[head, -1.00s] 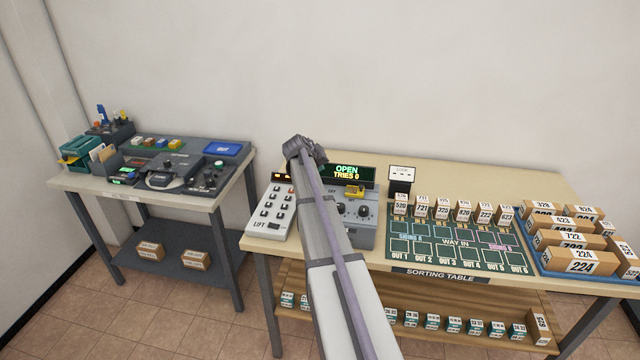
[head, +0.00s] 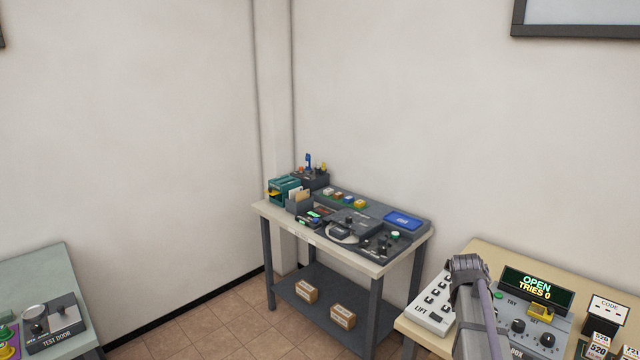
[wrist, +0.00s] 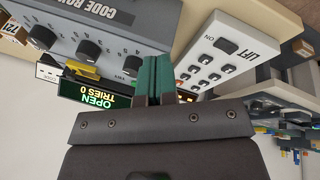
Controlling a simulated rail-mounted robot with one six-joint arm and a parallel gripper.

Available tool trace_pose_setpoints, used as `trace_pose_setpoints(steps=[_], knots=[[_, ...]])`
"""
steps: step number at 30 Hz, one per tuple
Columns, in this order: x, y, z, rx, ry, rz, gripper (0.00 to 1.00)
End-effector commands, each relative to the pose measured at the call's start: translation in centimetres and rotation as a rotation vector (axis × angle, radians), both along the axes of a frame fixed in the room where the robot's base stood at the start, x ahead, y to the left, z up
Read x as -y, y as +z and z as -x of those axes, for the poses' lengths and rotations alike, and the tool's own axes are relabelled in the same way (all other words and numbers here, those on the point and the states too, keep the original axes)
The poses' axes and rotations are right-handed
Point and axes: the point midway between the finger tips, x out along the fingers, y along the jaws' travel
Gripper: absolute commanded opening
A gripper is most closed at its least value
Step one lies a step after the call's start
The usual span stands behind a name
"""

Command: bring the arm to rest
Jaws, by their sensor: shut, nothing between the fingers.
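My gripper (wrist: 154,80) shows in the wrist view with its two green fingers together and nothing between them. In the head view my arm rises from the bottom right, and its wrist hides part of the sorting table (head: 480,248); the fingers cannot be made out there. The fingers are over the gap between the grey code box (wrist: 110,38) and the white LIFT keypad (wrist: 228,52). I cannot tell how far above they are. The code box display (head: 538,287) reads OPEN, TRIES 0.
A separate desk (head: 340,243) with grey devices stands in the corner, two cartons on its lower shelf (head: 330,310). A greenish table (head: 35,275) with a TEST DOOR box (head: 55,325) is at lower left. Open floor (head: 190,325) lies between them.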

Motion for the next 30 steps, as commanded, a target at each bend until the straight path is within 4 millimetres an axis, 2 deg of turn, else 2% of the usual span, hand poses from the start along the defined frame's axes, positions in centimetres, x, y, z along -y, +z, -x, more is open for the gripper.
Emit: trace_pose_setpoints(steps=[1, 2, 3, 6, 9, 12, 15, 30], knots=[[-5.0, -0.4, 3.4, -0.029, 0.04, -0.065, 0.0], [-7.6, -0.6, 4.8, -0.048, 0.064, -0.107, 0.0], [-11.1, -0.8, 6.8, -0.073, 0.099, -0.16, 0.0], [-18.8, -1.1, 11.7, -0.131, 0.197, -0.268, 0.0], [-24.3, -1.1, 15.4, -0.163, 0.289, -0.326, 0.0], [-27.5, -1.1, 16.7, -0.173, 0.362, -0.328, 0.0], [-28.4, -1.1, 16.2, -0.176, 0.386, -0.324, 0.0], [-28.3, -1.1, 16.0, -0.174, 0.383, -0.322, 0.0]])
